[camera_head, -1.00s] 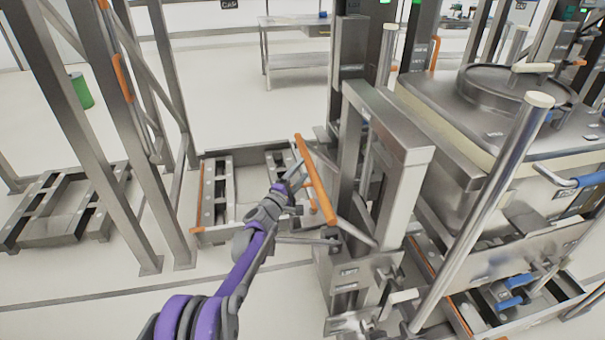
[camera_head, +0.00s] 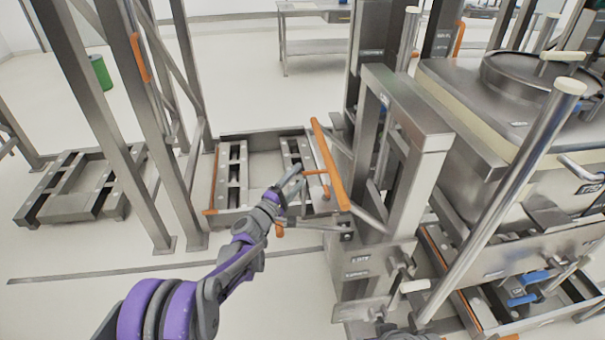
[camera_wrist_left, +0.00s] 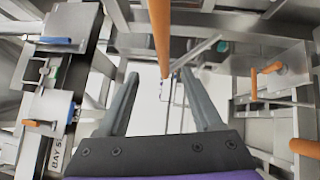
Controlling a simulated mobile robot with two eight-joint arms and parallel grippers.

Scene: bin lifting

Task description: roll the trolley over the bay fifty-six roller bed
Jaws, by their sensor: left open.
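My left gripper (camera_head: 292,187) is open beside a long orange bar handle (camera_head: 328,160) on a steel upright unit (camera_head: 408,125), which looks like the trolley. In the left wrist view the spread fingers (camera_wrist_left: 163,105) have nothing between them, and the orange bar (camera_wrist_left: 160,35) runs ahead of them. I cannot tell if they touch it. A low steel bed (camera_head: 232,178) with roller-like rails stands on the floor behind the gripper. A label in the left wrist view (camera_wrist_left: 57,155) reads "BAY 5", its end cut off.
A lidded steel vessel (camera_head: 500,120) and a slanted steel pole (camera_head: 500,195) stand at right. Steel frame posts (camera_head: 100,110) rise at left, by another low bed (camera_head: 85,185). A table (camera_head: 310,45) stands far back. Open floor lies at lower left.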

